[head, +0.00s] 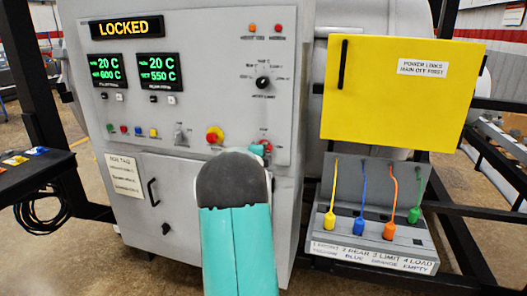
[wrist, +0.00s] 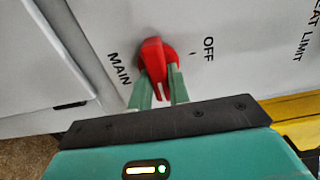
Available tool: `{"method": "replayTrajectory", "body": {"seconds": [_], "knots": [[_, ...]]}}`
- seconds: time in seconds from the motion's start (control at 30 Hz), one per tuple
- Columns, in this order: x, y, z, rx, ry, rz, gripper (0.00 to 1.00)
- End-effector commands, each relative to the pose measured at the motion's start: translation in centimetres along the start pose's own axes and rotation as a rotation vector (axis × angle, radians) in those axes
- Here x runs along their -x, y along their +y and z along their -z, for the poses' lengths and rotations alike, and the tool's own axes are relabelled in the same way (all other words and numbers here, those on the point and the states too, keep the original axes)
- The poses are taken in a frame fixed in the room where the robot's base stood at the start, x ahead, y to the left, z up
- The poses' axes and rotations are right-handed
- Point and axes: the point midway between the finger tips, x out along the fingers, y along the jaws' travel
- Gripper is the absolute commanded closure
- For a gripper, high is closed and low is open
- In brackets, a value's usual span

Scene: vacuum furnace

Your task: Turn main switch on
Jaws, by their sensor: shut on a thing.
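The main switch is a red knob (wrist: 154,58) on the light grey panel, with the words MAIN and OFF printed beside it in the wrist view. My gripper (wrist: 162,88) has its two green fingers on either side of the knob's grip and is shut on it. In the head view my gripper (head: 257,150) is at the lower right of the furnace panel, and my arm hides most of it. Only a little red of the switch (head: 267,145) shows there. I cannot tell exactly which mark the knob points to.
The cabinet's LOCKED display (head: 127,27) is lit above two temperature screens. A red button on yellow (head: 214,135) is close left of my gripper. A yellow panel (head: 400,90) and a rack of coloured plugs (head: 375,215) stand to the right.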

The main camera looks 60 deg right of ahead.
Motion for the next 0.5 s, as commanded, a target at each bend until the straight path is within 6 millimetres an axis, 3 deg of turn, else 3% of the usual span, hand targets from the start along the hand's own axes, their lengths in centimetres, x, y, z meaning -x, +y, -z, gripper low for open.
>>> {"method": "replayTrajectory", "body": {"seconds": [0.1, 0.13, 0.23, 0.5], "knots": [[0.03, 0.03, 0.00, -0.002, 0.000, -0.001, 1.00], [0.03, 0.03, 0.00, -0.002, 0.000, -0.001, 0.80], [0.03, 0.03, -0.01, -0.001, 0.000, -0.001, 0.60], [0.04, 0.01, -0.01, 0.000, 0.000, -0.001, 0.60]]}}
